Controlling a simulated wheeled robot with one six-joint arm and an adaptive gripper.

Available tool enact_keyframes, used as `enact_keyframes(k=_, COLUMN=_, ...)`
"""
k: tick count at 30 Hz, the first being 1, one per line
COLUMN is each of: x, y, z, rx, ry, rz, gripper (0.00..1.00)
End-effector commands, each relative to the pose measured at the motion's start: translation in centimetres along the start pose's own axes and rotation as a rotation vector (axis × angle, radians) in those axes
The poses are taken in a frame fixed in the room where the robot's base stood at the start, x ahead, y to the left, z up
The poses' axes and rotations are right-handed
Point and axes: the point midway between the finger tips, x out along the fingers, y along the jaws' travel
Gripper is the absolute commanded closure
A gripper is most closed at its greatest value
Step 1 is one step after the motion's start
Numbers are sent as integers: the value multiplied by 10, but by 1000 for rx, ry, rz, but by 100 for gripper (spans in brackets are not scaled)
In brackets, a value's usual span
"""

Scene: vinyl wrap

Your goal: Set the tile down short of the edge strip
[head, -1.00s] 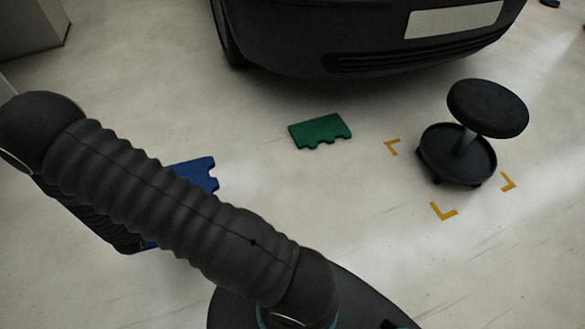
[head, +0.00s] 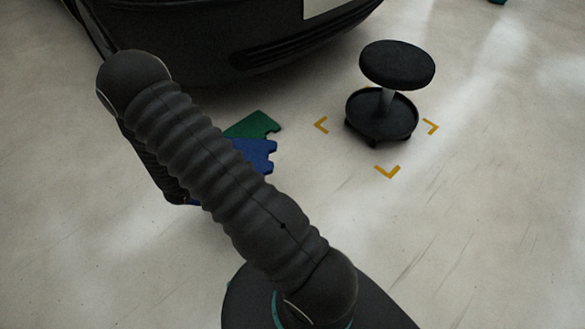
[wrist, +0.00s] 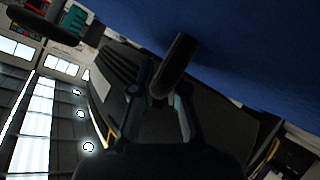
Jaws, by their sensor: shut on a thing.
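The blue tile (head: 255,152) has interlocking tabs on its right edge. In the head view my arm hides most of it. In the wrist view the blue tile (wrist: 255,55) fills the upper right, with a dark round handle-like bar (wrist: 177,62) standing against it. My gripper (wrist: 172,95) is shut on the blue tile, apparently by this bar. In the head view my arm hides the gripper. A green tabbed piece (head: 256,124) lies on the floor just beyond the blue tile, which partly overlaps it in view. I cannot tell whether it is the edge strip.
A dark car (head: 215,40) stands close behind the green piece. A black round stool (head: 397,65) stands to the right, among yellow corner marks (head: 388,172) on the pale floor. The floor at the front right is clear.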

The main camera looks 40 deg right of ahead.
Motion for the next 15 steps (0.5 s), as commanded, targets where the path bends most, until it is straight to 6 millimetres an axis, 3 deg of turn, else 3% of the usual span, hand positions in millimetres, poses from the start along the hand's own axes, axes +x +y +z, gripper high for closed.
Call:
enact_keyframes(k=1, x=32, y=10, z=12, rx=36, ry=-38, rz=53, gripper=100)
enact_keyframes(k=6, x=114, y=54, z=41, rx=151, ry=-157, rz=214, gripper=100)
enact_keyframes(k=12, x=186, y=106, z=82, rx=265, ry=-279, rz=373, gripper=100)
enact_keyframes(k=15, x=208, y=125, z=99, rx=305, ry=-323, rz=427, gripper=100)
